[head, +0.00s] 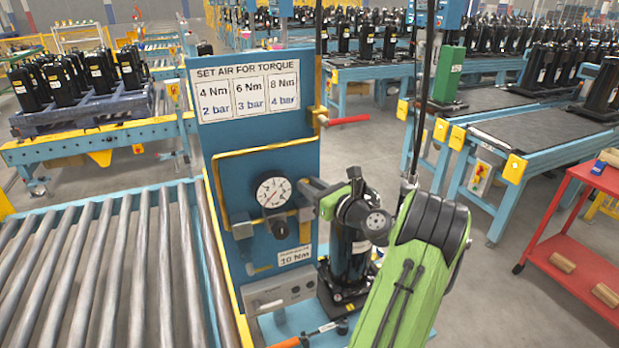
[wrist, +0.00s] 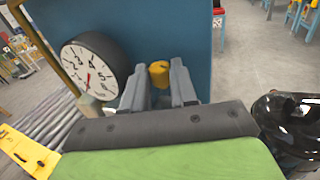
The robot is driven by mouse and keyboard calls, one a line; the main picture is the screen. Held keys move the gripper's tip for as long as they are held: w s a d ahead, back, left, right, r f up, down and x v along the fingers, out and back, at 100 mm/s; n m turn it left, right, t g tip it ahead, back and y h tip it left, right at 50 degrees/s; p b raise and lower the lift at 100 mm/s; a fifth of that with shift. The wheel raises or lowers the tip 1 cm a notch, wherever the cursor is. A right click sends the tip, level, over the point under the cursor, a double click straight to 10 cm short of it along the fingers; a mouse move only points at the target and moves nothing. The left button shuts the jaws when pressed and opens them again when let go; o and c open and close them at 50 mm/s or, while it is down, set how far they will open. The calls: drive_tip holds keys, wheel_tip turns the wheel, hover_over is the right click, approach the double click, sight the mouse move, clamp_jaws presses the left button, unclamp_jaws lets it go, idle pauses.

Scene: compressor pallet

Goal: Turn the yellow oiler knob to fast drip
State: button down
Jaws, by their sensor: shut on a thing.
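The yellow oiler knob (wrist: 159,74) shows in the wrist view as a small yellow cylinder between the grey fingers. My gripper (wrist: 158,84) is shut on it, with one finger on each side. In the head view my gripper (head: 306,187) reaches in from the right to the blue panel (head: 228,140), just right of the round white gauge (head: 273,192). The knob is hidden there behind the gripper. The gauge also shows left of the fingers in the wrist view (wrist: 88,68). No drip marks are readable, so I cannot tell the knob's setting.
A black compressor (head: 349,255) stands close below my gripper. A red-handled valve (head: 347,120) sticks out of the panel's right edge. A roller conveyor (head: 110,270) lies at left. A red cart (head: 575,225) stands at right. Open floor lies between the compressor and the cart.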

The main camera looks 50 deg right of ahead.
drive_tip(key=n+y+p, duration=0.1)
drive_tip(key=y+p, duration=0.1)
drive_tip(key=p, duration=0.1)
drive_tip(key=shift+d+r+n+y, duration=0.2)
drive_tip(key=shift+d+n+y, duration=0.05)
drive_tip(key=shift+n+y, duration=0.15)
drive_tip(key=shift+n+y+p, duration=0.3)
drive_tip(key=shift+y+p, duration=0.2)
drive_tip(key=shift+p, duration=0.3)
drive_tip(key=shift+f+y, duration=0.2)
drive_tip(key=shift+y, duration=0.1)
drive_tip(key=c, duration=1.2)
unclamp_jaws()
drive_tip(key=shift+o, duration=0.2)
drive_tip(key=shift+s, duration=0.1)
drive_tip(key=s, duration=0.7)
drive_tip(key=shift+s+d, duration=0.15)
drive_tip(key=shift+d, duration=0.1)
